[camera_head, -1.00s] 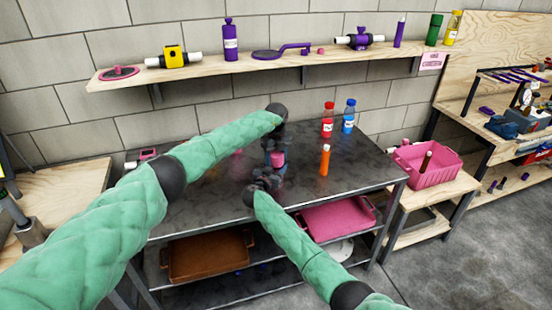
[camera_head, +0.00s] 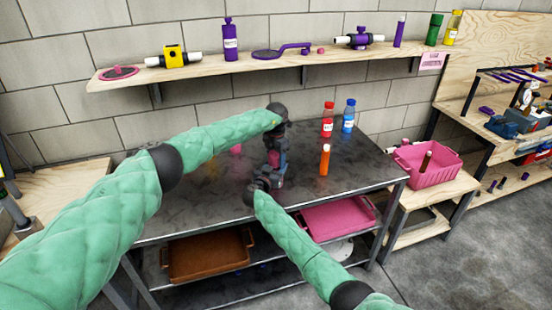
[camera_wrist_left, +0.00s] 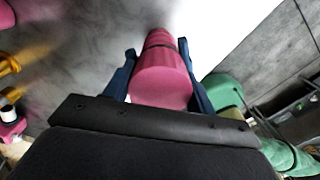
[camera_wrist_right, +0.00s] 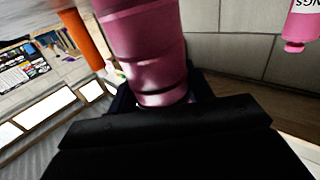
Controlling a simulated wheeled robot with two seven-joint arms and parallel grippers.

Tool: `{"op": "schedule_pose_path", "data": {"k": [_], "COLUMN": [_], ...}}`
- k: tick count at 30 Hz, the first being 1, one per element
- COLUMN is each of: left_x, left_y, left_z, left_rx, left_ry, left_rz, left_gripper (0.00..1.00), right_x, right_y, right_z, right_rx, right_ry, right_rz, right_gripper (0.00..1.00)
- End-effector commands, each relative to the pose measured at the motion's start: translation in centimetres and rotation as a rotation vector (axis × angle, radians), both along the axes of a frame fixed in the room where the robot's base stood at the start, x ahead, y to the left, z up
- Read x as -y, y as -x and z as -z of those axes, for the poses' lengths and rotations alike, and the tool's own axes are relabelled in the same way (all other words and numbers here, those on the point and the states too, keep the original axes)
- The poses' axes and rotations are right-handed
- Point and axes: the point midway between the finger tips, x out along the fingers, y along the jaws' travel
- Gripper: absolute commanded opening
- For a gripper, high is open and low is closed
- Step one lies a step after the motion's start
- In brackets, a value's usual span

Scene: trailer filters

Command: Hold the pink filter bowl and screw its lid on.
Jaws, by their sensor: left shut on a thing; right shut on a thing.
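A pink cylinder, the filter bowl with its lid (camera_head: 274,159), stands upright over the dark metal table. My left gripper (camera_head: 274,152) reaches down from above, shut on the lid, whose flat pink end (camera_wrist_left: 160,88) shows between blue fingers in the left wrist view. My right gripper (camera_head: 277,178) is lower, shut on the bowl, which fills the top middle of the right wrist view (camera_wrist_right: 150,50). Lid and bowl look in line and touching. The fingers partly hide the joint, so I cannot tell how tightly they fit.
An orange tube (camera_head: 325,160), a red bottle (camera_head: 327,122) and a blue-capped bottle (camera_head: 348,118) stand to the right on the table (camera_head: 215,205). A small pink object (camera_head: 236,149) is behind my left arm. A wall shelf (camera_head: 215,68) runs above. A pink crate (camera_head: 430,175) is further right.

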Motion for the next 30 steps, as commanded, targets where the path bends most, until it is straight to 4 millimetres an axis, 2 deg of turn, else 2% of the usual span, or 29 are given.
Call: {"op": "schedule_pose_path", "data": {"k": [9,14,15,18,26,30], "left_x": [-0.24,-0.26,-0.26,-0.20,-0.10,-0.08], "left_y": [-0.25,-0.26,-0.27,-0.22,-0.11,-0.13], "left_z": [-0.14,-0.13,-0.13,-0.10,-0.05,-0.66], "left_rx": [0.006,0.006,0.006,0.005,0.003,0.003], "left_ry": [-0.002,-0.001,-0.001,0.000,0.000,0.000], "left_rz": [0.421,0.429,0.428,0.428,0.429,0.429], "left_gripper": [0.28,0.28,0.61,0.81,0.81,0.81], "right_x": [-0.18,-0.19,-0.20,-0.17,-0.07,-0.05], "right_y": [0.14,0.14,0.14,0.12,0.07,0.06], "right_z": [0.05,0.05,0.05,0.05,0.03,0.03], "right_rx": [0.000,0.000,0.000,0.000,0.000,0.000], "right_ry": [-0.001,-0.001,-0.001,-0.001,0.000,0.000], "right_rz": [-0.001,-0.001,-0.001,-0.001,0.000,0.000], "right_gripper": [0.00,0.00,0.00,0.00,0.00,0.00]}}
